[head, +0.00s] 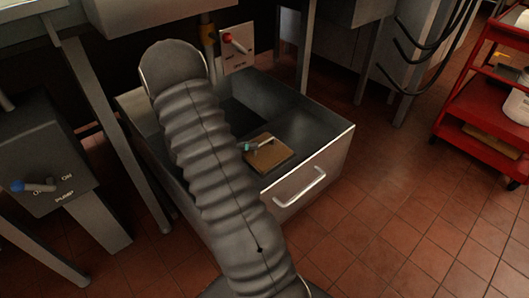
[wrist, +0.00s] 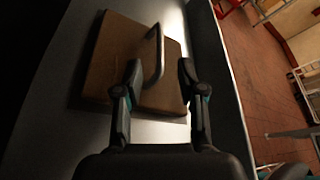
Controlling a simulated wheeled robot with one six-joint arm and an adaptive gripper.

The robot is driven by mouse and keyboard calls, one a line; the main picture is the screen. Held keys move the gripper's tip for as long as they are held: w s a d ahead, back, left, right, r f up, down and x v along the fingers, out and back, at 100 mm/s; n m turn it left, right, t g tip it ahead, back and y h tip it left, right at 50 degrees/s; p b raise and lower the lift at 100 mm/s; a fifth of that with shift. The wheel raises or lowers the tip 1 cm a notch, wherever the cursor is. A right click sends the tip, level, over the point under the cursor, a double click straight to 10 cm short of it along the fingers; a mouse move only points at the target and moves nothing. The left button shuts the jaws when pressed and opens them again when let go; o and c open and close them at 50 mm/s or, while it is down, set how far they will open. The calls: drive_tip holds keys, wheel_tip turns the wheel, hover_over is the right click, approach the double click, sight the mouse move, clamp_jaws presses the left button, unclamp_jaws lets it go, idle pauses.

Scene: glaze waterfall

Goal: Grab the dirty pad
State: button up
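The dirty pad (head: 275,156) is a brown square block with a metal handle on top, lying in the open grey drawer (head: 335,152). In the wrist view, the pad (wrist: 112,62) fills the upper left and its handle (wrist: 158,50) rises toward the camera. My gripper (wrist: 161,72) is open, its two dark fingers apart on either side of the handle's lower end in the picture. I see no finger closed on the handle, and I cannot tell the exact depth between them.
The drawer walls surround the pad, and the drawer's front carries a white handle (head: 300,188). A grey pump box (head: 45,150) with a blue-tipped switch stands at left. A red cart (head: 480,115) stands at right. The tiled floor before the drawer is clear.

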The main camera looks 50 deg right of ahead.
sight(263, 144)
drive_tip(key=shift+x, duration=3.2)
clamp_jaws()
